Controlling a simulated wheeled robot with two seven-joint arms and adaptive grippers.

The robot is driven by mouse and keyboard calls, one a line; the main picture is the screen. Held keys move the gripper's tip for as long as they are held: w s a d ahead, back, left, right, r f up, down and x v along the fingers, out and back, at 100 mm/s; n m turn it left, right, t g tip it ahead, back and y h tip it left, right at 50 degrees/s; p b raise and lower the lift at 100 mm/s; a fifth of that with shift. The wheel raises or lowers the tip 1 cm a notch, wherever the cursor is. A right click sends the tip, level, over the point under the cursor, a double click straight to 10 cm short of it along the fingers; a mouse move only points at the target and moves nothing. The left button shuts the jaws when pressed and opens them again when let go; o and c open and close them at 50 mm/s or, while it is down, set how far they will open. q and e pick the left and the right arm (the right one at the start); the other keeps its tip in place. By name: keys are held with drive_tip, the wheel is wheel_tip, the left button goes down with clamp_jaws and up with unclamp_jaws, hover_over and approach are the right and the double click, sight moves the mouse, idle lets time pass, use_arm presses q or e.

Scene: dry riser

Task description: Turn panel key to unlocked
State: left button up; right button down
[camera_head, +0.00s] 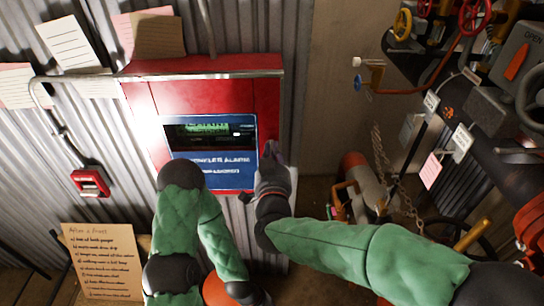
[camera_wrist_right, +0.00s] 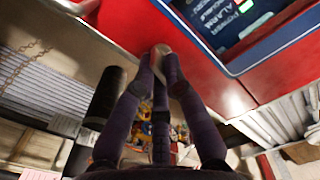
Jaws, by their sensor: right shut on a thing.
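The red alarm panel (camera_head: 205,88) is mounted on the corrugated wall, with a dark display and blue label (camera_head: 212,174) on its front. My right gripper (camera_head: 270,152) is at the panel's right edge, beside the display. In the right wrist view its fingers (camera_wrist_right: 162,62) close together against the red panel face (camera_wrist_right: 215,95). A small pale piece shows between the fingertips, which I take to be the panel key (camera_wrist_right: 162,49). The fingers hide most of it, so its turn position cannot be read. My left arm is bent in front of the panel's lower left; its gripper is not visible.
A small red call box (camera_head: 90,182) is on the wall at left, and a handwritten notice (camera_head: 102,262) stands below. Pipes, valve wheels (camera_head: 474,14), tags and a chain (camera_head: 380,150) crowd the right side. Papers hang above the panel's left.

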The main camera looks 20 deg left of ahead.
drive_tip(key=m+b, duration=0.3)
drive_tip(key=shift+f+m, duration=0.25)
drive_tip(key=shift+m, duration=0.15)
drive_tip(key=m+b, duration=0.4)
drive_tip(key=shift+f, duration=0.1)
drive_tip(key=m+b, duration=0.3)
drive_tip(key=m, duration=0.1)
drive_tip(key=shift+m, duration=0.3)
drive_tip(key=shift+m+b, duration=1)
drive_tip(key=shift+m, duration=0.2)
drive_tip(key=c, duration=1.3)
unclamp_jaws()
